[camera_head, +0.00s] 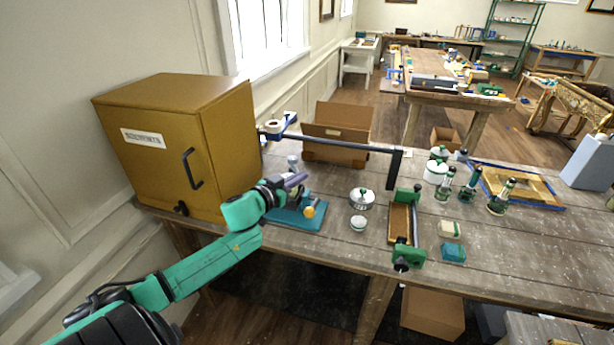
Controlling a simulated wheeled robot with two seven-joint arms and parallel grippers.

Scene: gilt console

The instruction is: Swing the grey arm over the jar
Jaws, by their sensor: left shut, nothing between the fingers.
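The grey arm (340,145) is a long dark bar on a blue-and-white pivot (274,127) beside the yellow cabinet. It reaches right across the table, and its end piece (394,168) hangs down. A white lidded jar (361,199) with a dark knob stands in front of the bar, left of the end piece. I cannot tell which jar the task names. My left gripper (297,181) is shut and empty, in front of the bar and apparently apart from it. My right gripper is not in view.
The yellow cabinet (226,140) stands at the table's left. A teal-based device (291,217) lies below my left gripper. An open brown box (336,130) stands behind the bar. A green-ended clamp frame (401,222), several bottles (499,197) and a blue-edged frame (518,185) fill the right.

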